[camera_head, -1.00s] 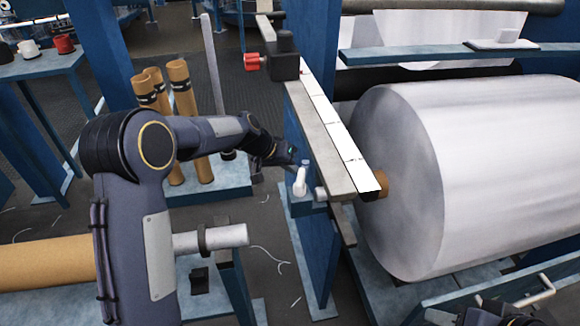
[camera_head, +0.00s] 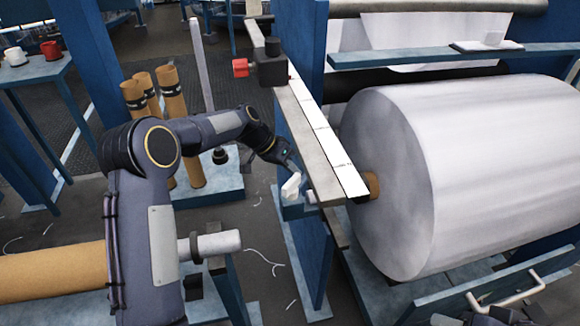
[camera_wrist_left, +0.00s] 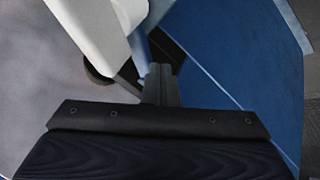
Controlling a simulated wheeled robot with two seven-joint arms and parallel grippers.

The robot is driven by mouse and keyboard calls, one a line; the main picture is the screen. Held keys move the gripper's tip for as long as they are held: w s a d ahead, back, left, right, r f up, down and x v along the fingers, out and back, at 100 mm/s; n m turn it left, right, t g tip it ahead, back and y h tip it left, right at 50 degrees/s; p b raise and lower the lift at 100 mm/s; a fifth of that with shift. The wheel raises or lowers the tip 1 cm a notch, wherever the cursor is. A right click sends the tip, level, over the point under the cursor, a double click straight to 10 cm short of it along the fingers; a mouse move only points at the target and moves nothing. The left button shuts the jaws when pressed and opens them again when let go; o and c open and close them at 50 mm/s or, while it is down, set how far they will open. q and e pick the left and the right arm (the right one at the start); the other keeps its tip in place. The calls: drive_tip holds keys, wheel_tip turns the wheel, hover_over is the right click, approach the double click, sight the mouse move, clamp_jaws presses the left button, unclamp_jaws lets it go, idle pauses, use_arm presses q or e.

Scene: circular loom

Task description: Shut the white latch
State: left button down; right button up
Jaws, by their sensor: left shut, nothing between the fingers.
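The white latch (camera_head: 291,187) sits on the blue frame left of the big white roll, and now leans up to the right. It also fills the top left of the left wrist view (camera_wrist_left: 100,30), large and close. My left gripper (camera_head: 292,168) is just above and behind the latch in the head view. In the wrist view its fingers (camera_wrist_left: 160,82) are together and empty, close beside the latch; I cannot tell whether they touch it. My right gripper is hidden; only dark parts of my right arm show at the bottom right corner of the head view.
A grey rail with white strips (camera_head: 325,145) runs above and right of the latch. The large white roll (camera_head: 470,170) is further right. Brown tubes (camera_head: 172,92) stand on a blue base behind my left arm. A red knob (camera_head: 241,67) sticks out higher up.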

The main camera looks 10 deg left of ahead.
sight(303, 176)
use_arm(q)
drive_tip(key=d+m+g+p, duration=0.2)
drive_tip(key=d+m, duration=0.1)
drive_tip(key=m, duration=0.1)
drive_tip(key=shift+g, duration=0.3)
drive_tip(key=shift+s+d, duration=0.1)
idle(0.5)
